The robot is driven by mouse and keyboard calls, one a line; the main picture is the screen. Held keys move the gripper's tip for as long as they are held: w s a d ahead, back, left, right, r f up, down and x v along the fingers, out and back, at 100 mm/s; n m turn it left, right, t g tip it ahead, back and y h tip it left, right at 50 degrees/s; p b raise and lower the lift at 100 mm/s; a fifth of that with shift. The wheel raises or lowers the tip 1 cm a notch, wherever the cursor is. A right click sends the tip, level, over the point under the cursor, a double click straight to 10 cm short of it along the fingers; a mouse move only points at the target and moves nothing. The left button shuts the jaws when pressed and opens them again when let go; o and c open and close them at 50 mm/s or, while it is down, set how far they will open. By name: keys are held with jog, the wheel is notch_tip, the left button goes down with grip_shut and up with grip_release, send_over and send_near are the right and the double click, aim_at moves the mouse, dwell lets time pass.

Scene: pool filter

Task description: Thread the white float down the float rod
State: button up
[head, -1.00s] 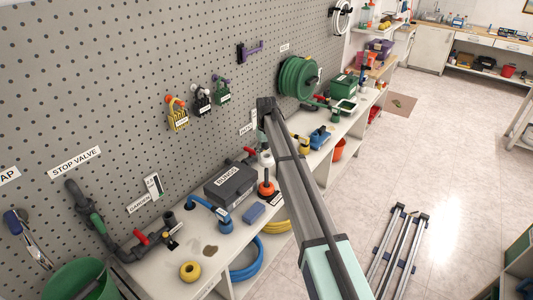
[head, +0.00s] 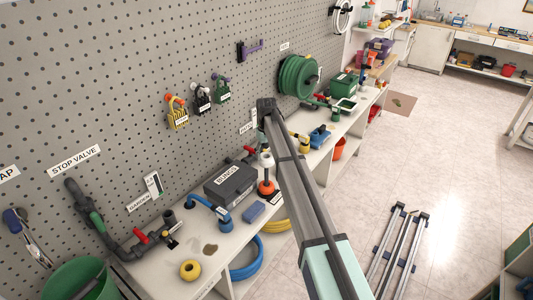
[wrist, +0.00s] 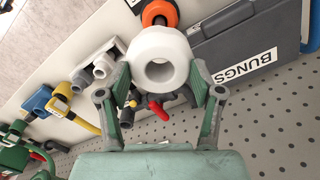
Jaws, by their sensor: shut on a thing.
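The white float (wrist: 160,62), a thick ring with a round hole, is held between the green fingertips of my gripper (wrist: 160,80) in the wrist view. In the head view the white float (head: 266,159) shows beside my arm, above an orange piece (head: 266,187) with a dark top. The same orange piece (wrist: 152,12) shows partly beyond the float in the wrist view. The float rod cannot be made out clearly, and I cannot tell whether it is inside the float's hole. My gripper is mostly hidden by my arm in the head view.
The dark BUNGS case (head: 231,184) stands close left of the orange piece. A blue block (head: 254,212) lies in front on the bench. Blue and yellow fittings (head: 319,137) and a green hose reel (head: 298,79) are farther along. The pegboard (head: 130,80) rises behind.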

aim_at(266, 172)
jog(key=shift+f+b, duration=2.05)
jog(key=shift+f, duration=3.4)
jog(key=o, duration=1.4)
jog(key=shift+c, duration=0.2)
jog(key=shift+r, duration=0.1)
jog(key=shift+r+p, duration=1)
jog(key=shift+r, duration=1.4)
